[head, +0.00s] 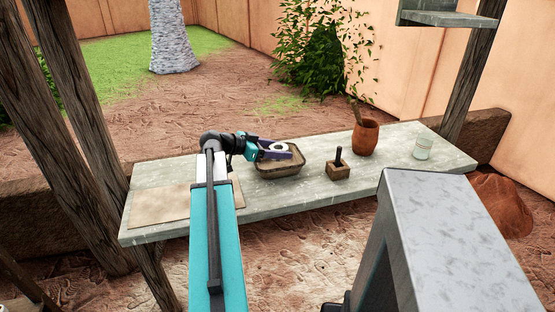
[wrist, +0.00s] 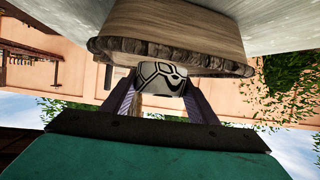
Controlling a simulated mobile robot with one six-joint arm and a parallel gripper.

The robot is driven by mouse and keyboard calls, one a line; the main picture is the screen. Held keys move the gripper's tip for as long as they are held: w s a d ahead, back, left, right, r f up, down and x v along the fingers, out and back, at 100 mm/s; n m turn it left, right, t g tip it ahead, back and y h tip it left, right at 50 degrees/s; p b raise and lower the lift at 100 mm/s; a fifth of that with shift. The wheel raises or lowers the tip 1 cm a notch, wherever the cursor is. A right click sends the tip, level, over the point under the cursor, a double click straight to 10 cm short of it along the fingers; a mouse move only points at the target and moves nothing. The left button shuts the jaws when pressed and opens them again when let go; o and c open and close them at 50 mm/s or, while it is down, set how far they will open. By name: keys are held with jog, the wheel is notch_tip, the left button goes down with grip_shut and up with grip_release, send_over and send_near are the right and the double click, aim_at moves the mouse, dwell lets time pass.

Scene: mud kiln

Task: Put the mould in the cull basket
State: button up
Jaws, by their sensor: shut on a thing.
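In the wrist view the piece (wrist: 158,77) shows black line patterns and sits between both fingers. I cannot tell whether it is the mould. The brown oblong basket (head: 280,173) stands on the grey table, and my gripper is over it. In the wrist view, which is upside down, the basket (wrist: 180,28) lies just beyond the piece, whose edge overlaps the rim in the picture. Contact is unclear. A small wooden box with a dark upright handle (head: 338,171) stands right of the basket.
A flat tan board (head: 160,204) lies at the left. Wooden posts (head: 84,125) rise at the left. The table's front middle is clear.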

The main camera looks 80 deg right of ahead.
aim_at(278, 166)
jog(key=shift+f, duration=0.15)
jog(key=shift+f, duration=1.8)
jog(key=shift+f, duration=0.15)
jog(key=o, duration=0.9)
jog(key=b+v, duration=0.1)
jog(key=v, duration=1.1)
jog(key=shift+a, duration=0.1)
